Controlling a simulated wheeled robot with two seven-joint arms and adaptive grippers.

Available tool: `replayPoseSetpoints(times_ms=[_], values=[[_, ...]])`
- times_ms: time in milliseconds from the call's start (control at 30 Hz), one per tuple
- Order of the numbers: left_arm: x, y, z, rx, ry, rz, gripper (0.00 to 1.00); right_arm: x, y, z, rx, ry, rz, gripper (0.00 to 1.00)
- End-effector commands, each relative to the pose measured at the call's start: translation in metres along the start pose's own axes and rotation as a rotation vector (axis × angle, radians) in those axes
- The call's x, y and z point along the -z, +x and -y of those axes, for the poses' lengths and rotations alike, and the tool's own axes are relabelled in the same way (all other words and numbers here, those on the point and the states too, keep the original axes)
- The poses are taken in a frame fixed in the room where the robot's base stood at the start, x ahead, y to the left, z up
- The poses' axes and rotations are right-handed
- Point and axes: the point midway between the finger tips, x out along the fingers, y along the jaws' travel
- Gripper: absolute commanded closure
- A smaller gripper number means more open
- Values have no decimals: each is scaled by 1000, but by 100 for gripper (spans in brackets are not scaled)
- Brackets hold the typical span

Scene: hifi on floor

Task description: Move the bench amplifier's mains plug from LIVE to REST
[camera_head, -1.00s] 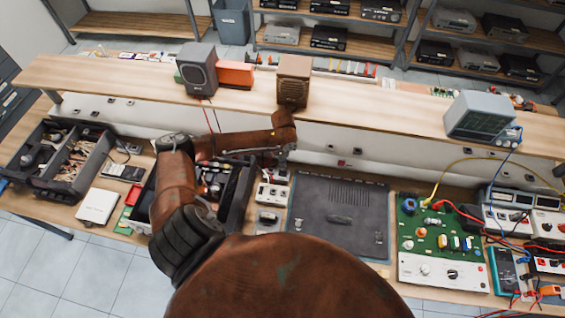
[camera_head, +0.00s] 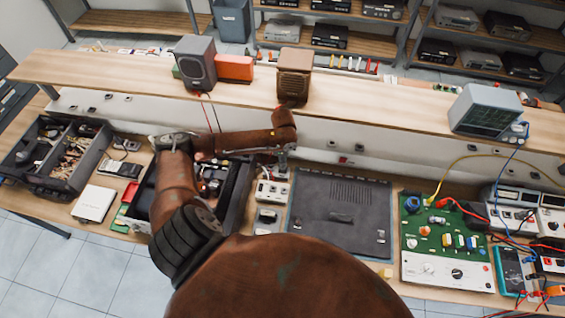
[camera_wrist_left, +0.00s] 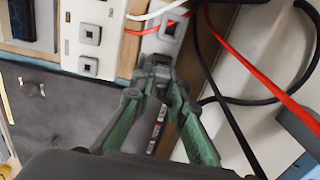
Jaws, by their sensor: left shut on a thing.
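My left gripper (camera_head: 284,160) is at the rear of the bench, small in the head view. In the left wrist view its green fingers (camera_wrist_left: 158,68) are closed on a small dark piece, apparently the mains plug (camera_wrist_left: 157,59), against a pale socket strip (camera_wrist_left: 114,22). Whether the plug is seated in a socket cannot be told. Square grey sockets (camera_wrist_left: 90,35) show left of the fingertips. The LIVE and REST labels are not readable. A dark flat vented case (camera_head: 325,222), perhaps the amplifier, lies right of the gripper. My right gripper is not in view.
A white multi-socket block (camera_head: 272,189) stands below the gripper. A brown speaker (camera_head: 294,76) stands on the shelf above. Black cable (camera_wrist_left: 220,100) and red cable (camera_wrist_left: 262,78) run right of the fingers. A green circuit board (camera_head: 440,235) lies to the right.

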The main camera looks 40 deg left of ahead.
Motion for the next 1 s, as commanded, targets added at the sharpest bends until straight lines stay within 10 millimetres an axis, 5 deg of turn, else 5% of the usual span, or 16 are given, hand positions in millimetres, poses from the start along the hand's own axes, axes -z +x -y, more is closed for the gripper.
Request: replayPoseSetpoints(times_ms=[1000], values=[[0, 0, 0, 0, 0, 0, 100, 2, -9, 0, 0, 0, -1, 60]])
